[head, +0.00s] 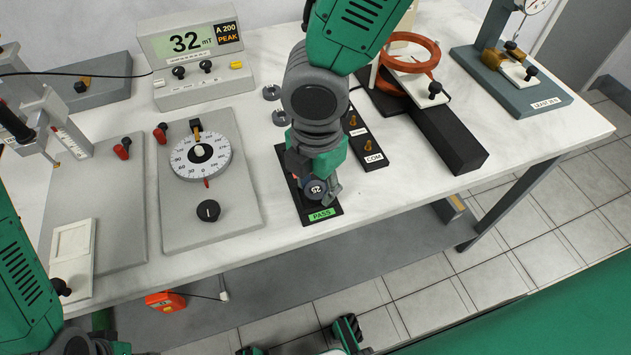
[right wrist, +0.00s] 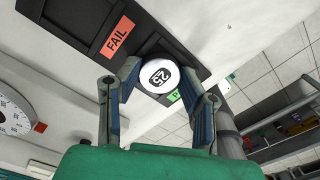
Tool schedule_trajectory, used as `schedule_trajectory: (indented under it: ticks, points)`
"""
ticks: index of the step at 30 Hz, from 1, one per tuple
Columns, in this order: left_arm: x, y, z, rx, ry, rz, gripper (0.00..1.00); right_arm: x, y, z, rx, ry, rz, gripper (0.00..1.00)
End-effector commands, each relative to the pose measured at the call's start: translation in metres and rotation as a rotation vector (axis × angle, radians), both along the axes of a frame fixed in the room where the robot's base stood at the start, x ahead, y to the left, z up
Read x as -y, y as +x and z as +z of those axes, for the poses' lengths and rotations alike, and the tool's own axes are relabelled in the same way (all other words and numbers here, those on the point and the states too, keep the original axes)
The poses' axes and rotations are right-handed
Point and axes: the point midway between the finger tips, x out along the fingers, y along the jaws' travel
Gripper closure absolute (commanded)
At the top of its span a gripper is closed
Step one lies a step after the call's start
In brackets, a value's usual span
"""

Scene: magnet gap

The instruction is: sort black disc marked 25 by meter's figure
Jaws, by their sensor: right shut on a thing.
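The disc marked 25 (head: 316,188) is between the fingers of my right gripper (head: 318,192). In the right wrist view the disc (right wrist: 159,76) shows a pale face with a dark centre reading 25, and the fingers stand on both sides of it. My right gripper is shut on it, over the PASS end of a black tray (head: 282,158). Whether the disc touches the tray floor I cannot tell. The meter (head: 195,50) reads 32 mT, with A 200 and PEAK beside it.
A green PASS label (head: 321,214) marks the tray's near end; a red FAIL label (right wrist: 117,37) shows in the right wrist view. A dial plate (head: 205,225) stands left of the tray, a COM terminal block (head: 373,158) right. The table's front edge is close.

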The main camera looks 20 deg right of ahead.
Motion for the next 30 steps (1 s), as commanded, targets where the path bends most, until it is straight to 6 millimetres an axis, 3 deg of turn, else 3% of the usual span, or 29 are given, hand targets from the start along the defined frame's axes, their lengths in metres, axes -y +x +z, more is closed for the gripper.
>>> schedule_trajectory:
  ticks: [9, 10, 12, 19, 25, 30]
  points:
    - [-0.0001, 0.0, 0.0002, 0.0, 0.0, 0.0, 0.53, 0.0005, -0.0001, -0.002, -0.001, -0.003, 0.0, 0.92]
    - [-0.0002, 0.0, 0.0002, 0.0, 0.0, 0.0, 0.53, 0.0005, -0.0001, -0.0021, -0.001, -0.003, 0.0, 0.63]
    - [-0.0002, 0.0, 0.0002, 0.0, 0.0, 0.0, 0.53, 0.0006, 0.0, -0.002, -0.001, -0.003, 0.0, 0.42]
    - [-0.0001, 0.0, 0.0002, 0.0, 0.0, 0.0, 0.53, 0.0018, -0.0002, -0.0022, -0.001, -0.002, 0.0, 0.42]
    - [-0.0001, 0.0, 0.0002, 0.0, 0.0, 0.0, 0.53, 0.0008, -0.0002, -0.0022, -0.001, -0.003, 0.0, 0.64]
    - [-0.0001, -0.0001, 0.0002, 0.0, 0.0, 0.0, 0.53, 0.0008, -0.0002, -0.0022, -0.001, -0.003, 0.0, 0.65]
